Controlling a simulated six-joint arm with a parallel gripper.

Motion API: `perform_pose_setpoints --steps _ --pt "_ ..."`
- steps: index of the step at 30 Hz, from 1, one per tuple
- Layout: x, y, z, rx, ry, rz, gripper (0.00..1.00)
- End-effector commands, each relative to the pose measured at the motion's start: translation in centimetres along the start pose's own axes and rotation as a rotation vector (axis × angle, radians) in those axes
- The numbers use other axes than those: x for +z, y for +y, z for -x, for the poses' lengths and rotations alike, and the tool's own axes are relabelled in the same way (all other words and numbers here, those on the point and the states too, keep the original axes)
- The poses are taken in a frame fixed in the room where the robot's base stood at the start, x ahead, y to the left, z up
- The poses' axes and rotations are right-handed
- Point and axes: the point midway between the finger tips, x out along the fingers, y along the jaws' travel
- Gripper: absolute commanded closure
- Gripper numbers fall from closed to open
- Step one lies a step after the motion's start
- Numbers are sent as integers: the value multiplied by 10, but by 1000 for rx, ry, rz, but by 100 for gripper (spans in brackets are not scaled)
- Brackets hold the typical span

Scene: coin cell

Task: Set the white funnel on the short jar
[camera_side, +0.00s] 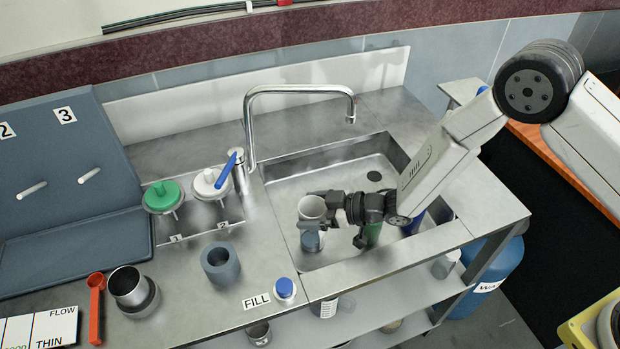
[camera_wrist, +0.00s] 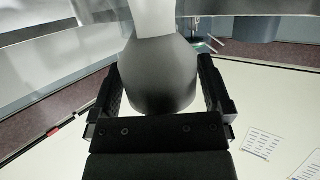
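My gripper (camera_side: 333,208) is over the near left part of the sink, its fingers level around a pale, wide-mouthed piece that looks like the white funnel (camera_side: 312,207). In the wrist view my gripper (camera_wrist: 160,92) has a finger against each side of the funnel's rounded grey-looking body (camera_wrist: 160,72), with a narrower pale part above it in the picture. A small jar-like thing with a blue-grey band (camera_side: 311,242) shows directly below the funnel. It may be the short jar; whether the two touch is unclear.
The faucet (camera_side: 250,115) stands behind the sink (camera_side: 290,180). On the counter are a blue-grey hollow cylinder (camera_side: 220,265), a steel cup (camera_side: 130,288) and a blue-topped white piece (camera_side: 285,289) by the FILL label.

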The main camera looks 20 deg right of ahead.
Motion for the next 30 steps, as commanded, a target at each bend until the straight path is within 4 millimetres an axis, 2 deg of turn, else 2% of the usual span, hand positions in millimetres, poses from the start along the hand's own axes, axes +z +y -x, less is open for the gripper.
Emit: perform_pose_setpoints --steps 8,16,30 --pt "-2 0 6 0 0 0 0" --pt "-2 1 32 3 0 -1 0" --pt "-55 0 48 1 2 2 0"
